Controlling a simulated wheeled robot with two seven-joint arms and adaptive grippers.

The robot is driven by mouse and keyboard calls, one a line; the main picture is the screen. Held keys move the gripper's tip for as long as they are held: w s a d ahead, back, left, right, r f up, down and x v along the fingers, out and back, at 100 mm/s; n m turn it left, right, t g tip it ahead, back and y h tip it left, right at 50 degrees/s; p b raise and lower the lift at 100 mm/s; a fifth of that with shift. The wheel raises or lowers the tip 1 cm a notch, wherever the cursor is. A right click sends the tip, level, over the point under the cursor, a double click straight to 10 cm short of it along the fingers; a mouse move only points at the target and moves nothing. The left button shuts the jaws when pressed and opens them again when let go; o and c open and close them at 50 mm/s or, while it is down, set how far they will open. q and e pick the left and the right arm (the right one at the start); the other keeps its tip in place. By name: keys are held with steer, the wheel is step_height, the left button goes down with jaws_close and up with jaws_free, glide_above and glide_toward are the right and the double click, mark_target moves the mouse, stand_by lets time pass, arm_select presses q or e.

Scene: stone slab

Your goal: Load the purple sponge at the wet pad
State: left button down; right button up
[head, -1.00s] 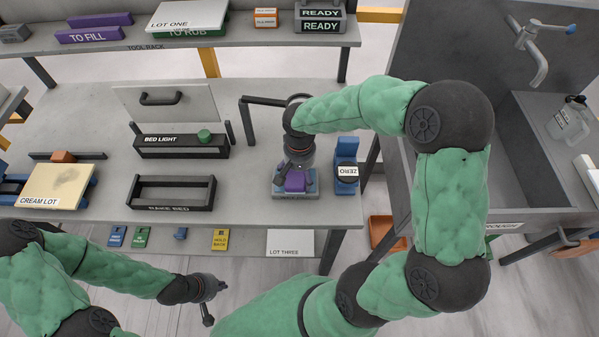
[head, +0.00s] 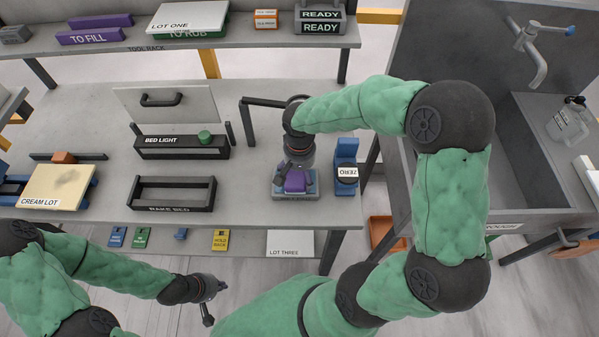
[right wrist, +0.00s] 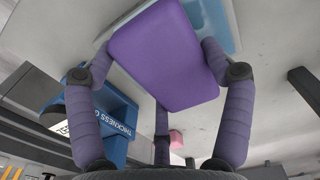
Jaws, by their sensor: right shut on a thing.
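The purple sponge (head: 295,182) is between the fingers of my right gripper (head: 294,178), over the grey block with a pale blue top that appears to be the wet pad (head: 310,194). Its front label is too small to read surely. In the right wrist view, the fingers of my right gripper (right wrist: 158,85) flank the sponge (right wrist: 163,55), and the pale blue pad (right wrist: 218,22) shows partly behind it. I cannot tell whether the sponge touches the pad. My left gripper (head: 209,296) is low at the left, away from the sponge; its opening is unclear.
Left are the black rake bed frame (head: 172,193) and the bed light box (head: 180,148). A cream block (head: 58,187) lies far left. A sink (head: 535,150) is at right.

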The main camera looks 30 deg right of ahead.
mark_target(299, 173)
steer(key=shift+r+p, duration=2.1)
steer(key=shift+r, duration=1.1)
